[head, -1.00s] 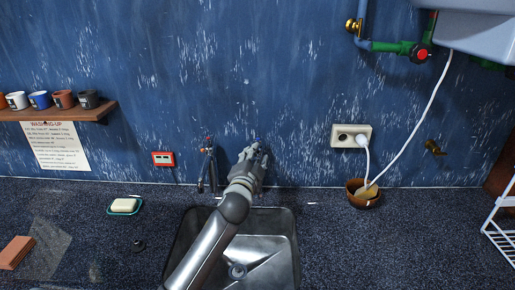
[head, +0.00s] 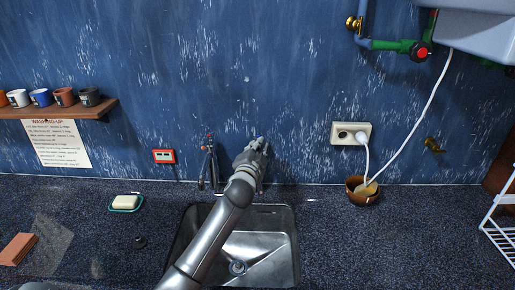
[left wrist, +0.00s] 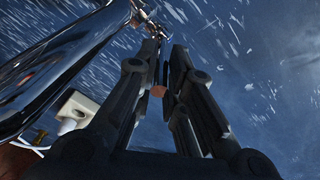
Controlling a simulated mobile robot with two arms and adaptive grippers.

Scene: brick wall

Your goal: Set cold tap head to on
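My left gripper (head: 257,149) is in front of the blue wall, above the back edge of the sink. A small blue tap head (head: 260,140) shows at its fingertips. In the left wrist view the fingers (left wrist: 163,52) stand a little apart, with a narrow gap. A shiny chrome tap pipe (left wrist: 60,65) passes close beside the left finger. Whether a finger touches the tap head cannot be told; the gripper hides most of it. A second tap with a red head (head: 209,139) stands to the left. My right gripper is not in view.
The metal sink (head: 285,250) lies below my left arm. A red-framed socket (head: 164,157), a soap dish (head: 126,210) and a cup shelf (head: 55,113) are to the left. A white socket (head: 350,133) with a cable and a brown pot (head: 360,197) are to the right.

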